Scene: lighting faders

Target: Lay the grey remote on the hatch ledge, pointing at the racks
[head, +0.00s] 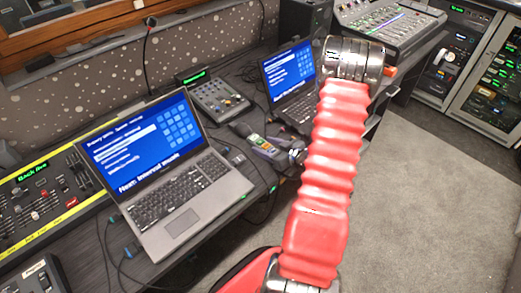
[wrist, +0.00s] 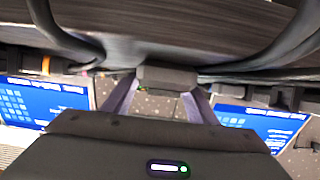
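My gripper (head: 262,147) is low over the desk between the two laptops, left of my red arm in the head view. Its wrist is partly hidden by that arm. In the wrist view, which is upside down, its two fingers (wrist: 162,94) reach to either side of a dark grey block, the grey remote (wrist: 167,77). The block fills the gap from fingertip to fingertip, seen end-on. The racks (head: 480,75) stand at the far right.
A large laptop (head: 165,175) and a smaller laptop (head: 290,85) flank the gripper. A small mixer (head: 218,98) stands behind it. A fader console (head: 45,200) is at the left, a larger console (head: 385,30) at the back. Loose cables cross the desk; carpet (head: 415,190) is clear.

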